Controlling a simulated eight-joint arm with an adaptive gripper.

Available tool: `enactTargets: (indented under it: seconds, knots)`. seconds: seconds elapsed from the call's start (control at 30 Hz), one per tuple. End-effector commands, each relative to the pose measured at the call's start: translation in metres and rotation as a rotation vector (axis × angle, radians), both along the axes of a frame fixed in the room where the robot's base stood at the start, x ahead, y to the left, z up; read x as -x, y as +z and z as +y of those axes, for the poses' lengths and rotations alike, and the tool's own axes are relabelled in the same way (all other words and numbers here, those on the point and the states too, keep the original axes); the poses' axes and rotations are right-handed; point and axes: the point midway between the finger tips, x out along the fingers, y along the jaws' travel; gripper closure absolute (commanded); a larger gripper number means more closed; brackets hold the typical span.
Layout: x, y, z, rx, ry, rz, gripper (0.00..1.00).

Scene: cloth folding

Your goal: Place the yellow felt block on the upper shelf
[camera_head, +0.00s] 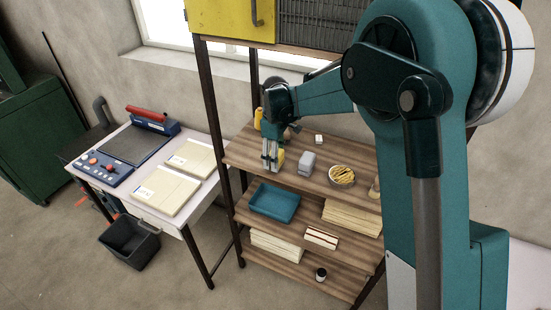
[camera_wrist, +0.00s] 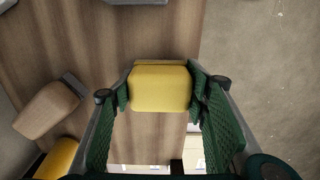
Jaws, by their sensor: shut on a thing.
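The yellow felt block (camera_wrist: 160,88) sits between the green-padded fingers of my gripper (camera_wrist: 159,94) in the wrist view, and the fingers are shut on it. In the head view my gripper (camera_head: 271,157) points down at the left part of the upper wooden shelf (camera_head: 325,198). The shelf's wood lies behind the block in the wrist view. I cannot tell whether the block touches it.
A teal tray (camera_head: 274,202) and cream stacks (camera_head: 352,217) stand below. A yellow cabinet (camera_head: 229,18) hangs above. Dark posts (camera_head: 219,140) bound the rack.

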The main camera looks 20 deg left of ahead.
Motion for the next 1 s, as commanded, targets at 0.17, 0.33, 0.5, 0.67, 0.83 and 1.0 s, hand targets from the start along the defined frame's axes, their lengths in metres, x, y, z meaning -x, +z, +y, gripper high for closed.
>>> enactTargets:
  seconds: [0.17,0.33,0.5,0.67,0.83,1.0]
  knots:
    - [0.000,-0.002,0.000,0.000,0.000,0.000,0.44]
    - [0.000,-0.002,0.000,0.000,0.000,0.000,0.40]
    - [0.000,-0.002,0.000,0.000,0.000,0.000,0.40]
    - [0.000,0.002,0.000,0.000,0.000,0.000,0.40]
    - [0.000,0.016,0.000,0.000,0.000,0.000,0.40]
    - [0.000,0.032,0.000,0.000,0.000,0.000,0.40]
